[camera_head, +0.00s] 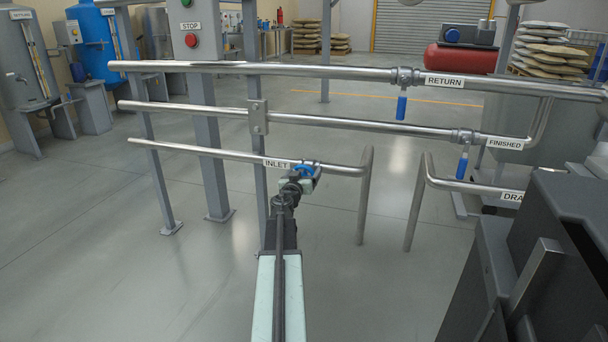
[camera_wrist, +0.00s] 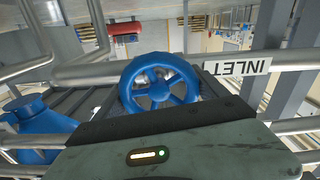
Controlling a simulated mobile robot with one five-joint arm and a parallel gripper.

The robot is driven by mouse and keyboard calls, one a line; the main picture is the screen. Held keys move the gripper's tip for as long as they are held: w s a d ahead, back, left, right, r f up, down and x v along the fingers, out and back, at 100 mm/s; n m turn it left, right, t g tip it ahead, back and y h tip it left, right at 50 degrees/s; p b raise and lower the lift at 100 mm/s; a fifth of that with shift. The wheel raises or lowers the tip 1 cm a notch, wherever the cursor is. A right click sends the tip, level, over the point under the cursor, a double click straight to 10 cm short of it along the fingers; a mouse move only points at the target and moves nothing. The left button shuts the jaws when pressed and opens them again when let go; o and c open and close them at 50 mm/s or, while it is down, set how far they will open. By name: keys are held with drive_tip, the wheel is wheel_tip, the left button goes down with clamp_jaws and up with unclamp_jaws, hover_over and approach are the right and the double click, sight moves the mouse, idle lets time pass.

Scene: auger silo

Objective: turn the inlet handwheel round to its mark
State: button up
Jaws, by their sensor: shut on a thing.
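The blue inlet handwheel (camera_head: 304,170) sits on the lowest pipe, just right of the INLET label (camera_head: 277,163). In the wrist view the spoked blue handwheel (camera_wrist: 160,85) is close up, directly ahead of my gripper's body. My gripper (camera_head: 300,179) is at the handwheel and shut on it. It hides part of the wheel in the head view. In the wrist view the jaws show only as dark pieces around the wheel, and its lower rim is hidden. I cannot make out the mark. The INLET label (camera_wrist: 245,68) lies right of the wheel in the wrist view.
Above run the FINISHED pipe (camera_head: 380,124) and the RETURN pipe (camera_head: 300,70), each with a blue lever. The DRAIN pipe (camera_head: 455,184) is at the right. A grey post (camera_head: 255,130) stands left of the wheel. Dark machinery (camera_head: 550,250) fills the lower right. Floor at left is clear.

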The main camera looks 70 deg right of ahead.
drive_tip(key=n, duration=0.5)
drive_tip(key=shift+d, duration=0.1)
drive_tip(key=n, duration=0.5)
drive_tip(key=shift+f, duration=0.15)
drive_tip(key=n, duration=0.6)
drive_tip(key=shift+f, duration=0.1)
drive_tip(key=n, duration=0.4)
drive_tip(key=shift+f+n+b, duration=0.1)
drive_tip(key=shift+n+b, duration=0.25)
drive_tip(key=shift+n, duration=0.05)
drive_tip(key=o, duration=1.3)
